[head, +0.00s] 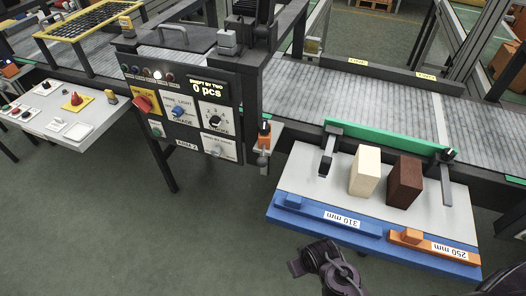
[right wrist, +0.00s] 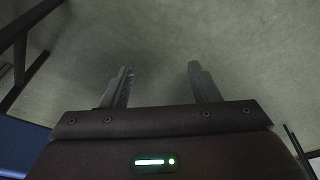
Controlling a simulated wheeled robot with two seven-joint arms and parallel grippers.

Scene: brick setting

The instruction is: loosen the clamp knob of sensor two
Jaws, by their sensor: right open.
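No label naming sensor two is readable. In the head view a small orange-topped device with a black knob (head: 264,134) stands on a grey bracket at the right edge of the control box. A black clamp knob (head: 449,155) sits at the right end of the green guide rail (head: 385,138), and a dark clamp (head: 327,160) is at its left end. I cannot tell which belongs to sensor two. My right gripper (right wrist: 160,70) is open and empty in the right wrist view, over bare floor, apart from these things. My left gripper does not show.
The control box (head: 190,108) carries dials and a "0 pcs" display. A light table (head: 300,180) holds a cream block (head: 365,171), a brown block (head: 404,181), a blue bar (head: 320,222) and an orange bar (head: 425,243). A conveyor (head: 390,95) runs behind. The front-left floor is clear.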

